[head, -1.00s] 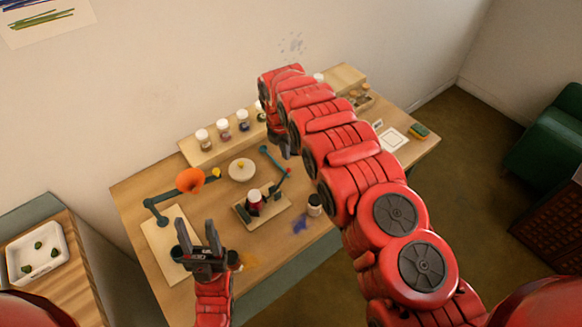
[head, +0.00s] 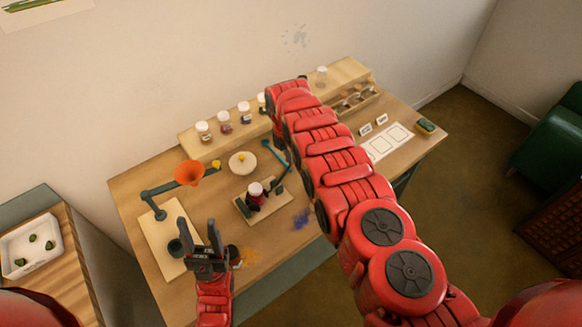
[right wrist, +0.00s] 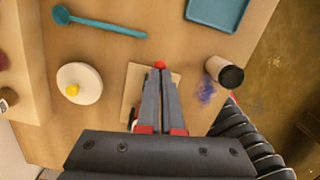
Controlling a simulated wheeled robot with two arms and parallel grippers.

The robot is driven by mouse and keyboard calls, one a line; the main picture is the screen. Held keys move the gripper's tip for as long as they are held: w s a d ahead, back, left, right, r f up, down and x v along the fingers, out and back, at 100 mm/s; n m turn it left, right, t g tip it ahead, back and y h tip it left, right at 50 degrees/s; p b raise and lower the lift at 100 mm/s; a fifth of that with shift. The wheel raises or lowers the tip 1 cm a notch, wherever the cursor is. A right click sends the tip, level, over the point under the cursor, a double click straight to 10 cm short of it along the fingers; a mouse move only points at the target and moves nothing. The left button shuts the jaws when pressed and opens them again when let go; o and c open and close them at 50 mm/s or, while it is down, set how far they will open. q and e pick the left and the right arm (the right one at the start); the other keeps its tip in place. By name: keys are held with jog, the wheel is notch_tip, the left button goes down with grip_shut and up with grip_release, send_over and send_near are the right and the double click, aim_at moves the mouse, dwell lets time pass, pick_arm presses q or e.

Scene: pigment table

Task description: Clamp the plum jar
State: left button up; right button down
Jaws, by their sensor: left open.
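The plum jar (head: 255,200), dark with a white lid, stands upright on the small wooden clamp board (head: 270,210) in the head view. In the head view my right gripper (head: 284,184) is just right of the jar. My left gripper (head: 212,228) is open and empty, front-left of the board.
An orange funnel (head: 189,172) on a teal stand is at left. A round pale lidded piece (head: 242,162) and teal spoon (right wrist: 100,24) lie behind the board. Several jars line the back shelf (head: 205,148).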

aim_at(289, 167)
jog(key=shift+s+f, duration=0.1)
jog(key=shift+f, duration=0.15)
notch_tip(289, 167, down, 4)
jog(key=b, duration=0.4)
jog(key=shift+f, duration=0.2)
jog(key=shift+a+r, duration=0.1)
jog(key=shift+r, duration=0.25)
jog(key=s+a+p, duration=0.1)
jog(key=p, duration=0.1)
jog(key=s+a+r+p, duration=0.1)
jog(key=p, duration=0.2)
jog(key=shift+f, duration=0.1)
